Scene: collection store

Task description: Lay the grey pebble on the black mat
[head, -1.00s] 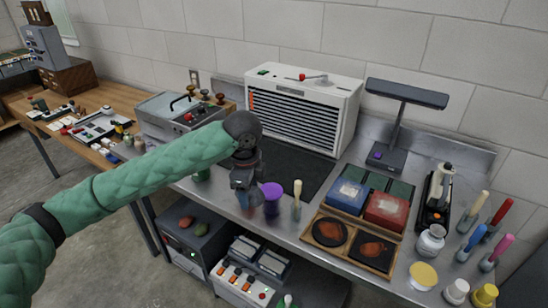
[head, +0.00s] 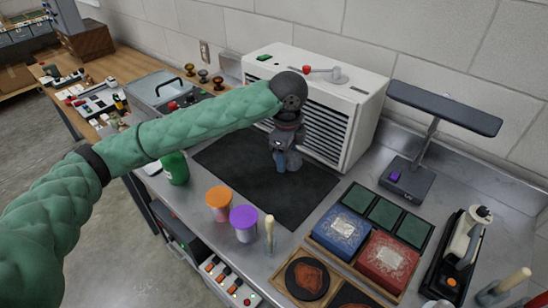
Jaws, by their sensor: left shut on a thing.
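The black mat (head: 225,156) lies flat on the steel bench in front of the white slatted cabinet. My left gripper (head: 282,166) is over the back part of the mat, fingers pointing down. It is shut on a small grey thing, which looks like the grey pebble (head: 293,161). The pebble is mostly hidden by the fingers, and I cannot tell whether it touches the mat. My right gripper is not in view.
The white cabinet (head: 358,106) stands close behind the mat. An orange-lidded jar (head: 219,204), a purple-lidded jar (head: 244,223) and a green container (head: 175,168) stand along the front. Blue (head: 341,232) and red (head: 387,261) boxes are at right. The mat's front and left are clear.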

